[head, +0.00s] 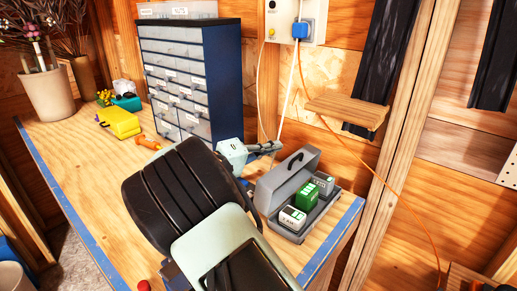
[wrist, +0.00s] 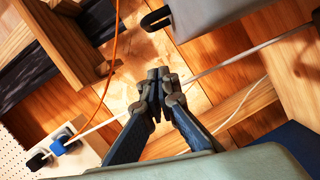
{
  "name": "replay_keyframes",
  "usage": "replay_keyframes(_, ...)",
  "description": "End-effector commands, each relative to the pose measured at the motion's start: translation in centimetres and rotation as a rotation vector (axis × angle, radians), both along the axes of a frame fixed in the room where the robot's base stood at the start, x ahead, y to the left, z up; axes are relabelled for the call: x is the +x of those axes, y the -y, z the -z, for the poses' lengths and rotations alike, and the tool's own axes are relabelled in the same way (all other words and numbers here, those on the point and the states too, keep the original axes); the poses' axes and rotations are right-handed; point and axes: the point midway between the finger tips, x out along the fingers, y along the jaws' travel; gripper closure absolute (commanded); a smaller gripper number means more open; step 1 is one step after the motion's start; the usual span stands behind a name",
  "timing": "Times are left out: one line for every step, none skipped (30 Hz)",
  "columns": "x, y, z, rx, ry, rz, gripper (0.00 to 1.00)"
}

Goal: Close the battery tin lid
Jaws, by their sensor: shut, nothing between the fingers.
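The grey battery tin (head: 296,237) stands near the bench's right front corner. Its lid (head: 276,190) is raised on the left and back side of the tin, with a dark handle (head: 296,160) on it. Green and white battery boxes (head: 306,197) show inside the open tin. My gripper (head: 279,146) is shut and empty, just behind and above the raised lid, apart from it as far as I can see. In the wrist view my shut fingertips (wrist: 158,74) are below the grey lid (wrist: 205,15) at the top edge.
A blue drawer cabinet (head: 222,80) stands at the back, left of my gripper. A wooden shelf (head: 347,110) juts from the wall above the tin. White and orange cords hang near the gripper.

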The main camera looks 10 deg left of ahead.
Motion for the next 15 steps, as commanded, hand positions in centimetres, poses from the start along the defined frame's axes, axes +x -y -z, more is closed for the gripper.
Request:
replay_keyframes(0.8,1.0,-0.1,-0.001,0.0,0.004,1.0)
replay_keyframes(0.6,1.2,0.1,-0.001,-0.002,0.002,1.0)
replay_keyframes(0.2,1.5,0.3,0.0,-0.004,0.0,1.0)
replay_keyframes(-0.1,1.8,0.4,-0.001,-0.003,0.0,1.0)
replay_keyframes(-0.2,2.1,0.5,-0.001,-0.003,-0.001,1.0)
replay_keyframes(-0.5,2.4,0.7,-0.001,-0.003,-0.001,1.0)
replay_keyframes(-0.6,2.7,0.8,-0.001,-0.002,0.0,1.0)
replay_keyframes(-0.8,2.9,0.9,-0.001,-0.003,0.0,1.0)
replay_keyframes(-1.0,3.1,1.0,0.0,-0.002,0.001,1.0)
replay_keyframes(-1.1,3.3,1.1,0.001,-0.001,0.001,1.0)
replay_keyframes(-1.2,3.4,1.2,0.0,-0.002,0.001,1.0)
replay_keyframes(-1.3,3.6,1.2,0.0,-0.001,0.0,1.0)
replay_keyframes(-1.3,3.6,1.3,0.001,-0.001,0.0,1.0)
replay_keyframes(-1.4,3.7,1.3,0.001,0.0,0.0,1.0)
replay_keyframes(-1.4,3.8,1.3,0.001,0.0,-0.001,1.0)
